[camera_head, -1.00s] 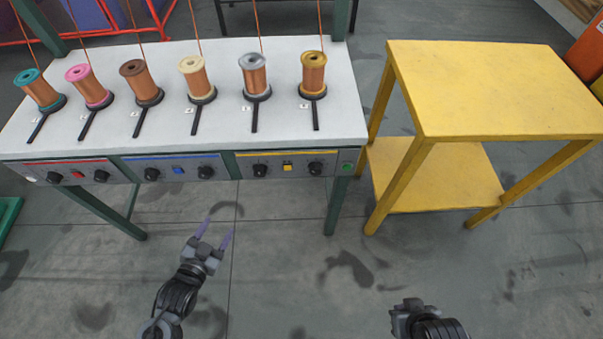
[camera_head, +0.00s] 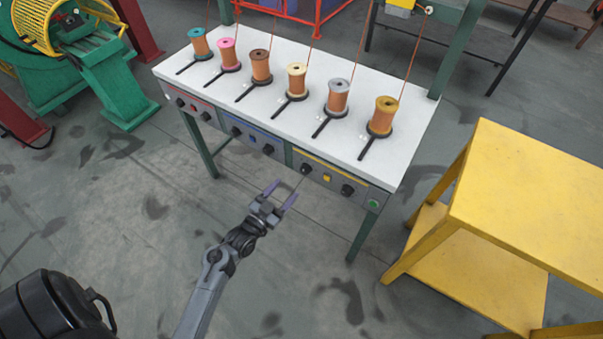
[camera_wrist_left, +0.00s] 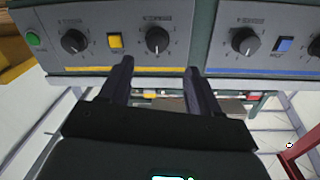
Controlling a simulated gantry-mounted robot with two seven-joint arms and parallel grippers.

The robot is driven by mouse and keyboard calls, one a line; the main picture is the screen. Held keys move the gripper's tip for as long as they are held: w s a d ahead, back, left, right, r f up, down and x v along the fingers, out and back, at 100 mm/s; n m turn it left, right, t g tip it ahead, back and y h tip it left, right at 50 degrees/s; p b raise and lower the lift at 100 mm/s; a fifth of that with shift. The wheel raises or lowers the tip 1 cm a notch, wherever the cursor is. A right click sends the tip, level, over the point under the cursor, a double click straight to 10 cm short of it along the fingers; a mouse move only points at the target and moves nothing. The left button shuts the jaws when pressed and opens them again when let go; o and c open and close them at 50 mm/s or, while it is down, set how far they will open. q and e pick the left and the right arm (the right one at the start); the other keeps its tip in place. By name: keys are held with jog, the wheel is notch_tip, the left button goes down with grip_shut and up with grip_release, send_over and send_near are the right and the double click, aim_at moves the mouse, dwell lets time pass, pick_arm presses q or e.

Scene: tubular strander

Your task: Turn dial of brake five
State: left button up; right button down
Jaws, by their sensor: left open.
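The control panel on the table's front has red, blue and yellow sections, each with two black dials. The yellow section's left dial (camera_head: 306,169), fifth from the left, also shows in the upside-down left wrist view (camera_wrist_left: 157,40). The yellow section's right dial (camera_head: 347,190) sits past a yellow button (camera_head: 326,178). My left gripper (camera_head: 281,193) is open and empty in front of the panel, apart from the fifth dial. In the wrist view, its fingertips (camera_wrist_left: 158,70) straddle the line toward that dial. My right gripper is out of view.
Several copper-wire spools stand on the white tabletop (camera_head: 225,85) above the panel. A green button (camera_head: 374,203) is at the panel's right end. A yellow table (camera_head: 530,190) stands to the right, and a green machine (camera_head: 115,85) at the far left. The floor before the panel is clear.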

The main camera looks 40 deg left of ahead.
aim_at(303, 172)
pick_arm(q)
jog(key=w+b, duration=0.2)
jog(key=w, duration=0.6)
jog(key=shift+w, duration=0.4)
jog(key=shift+a, duration=0.1)
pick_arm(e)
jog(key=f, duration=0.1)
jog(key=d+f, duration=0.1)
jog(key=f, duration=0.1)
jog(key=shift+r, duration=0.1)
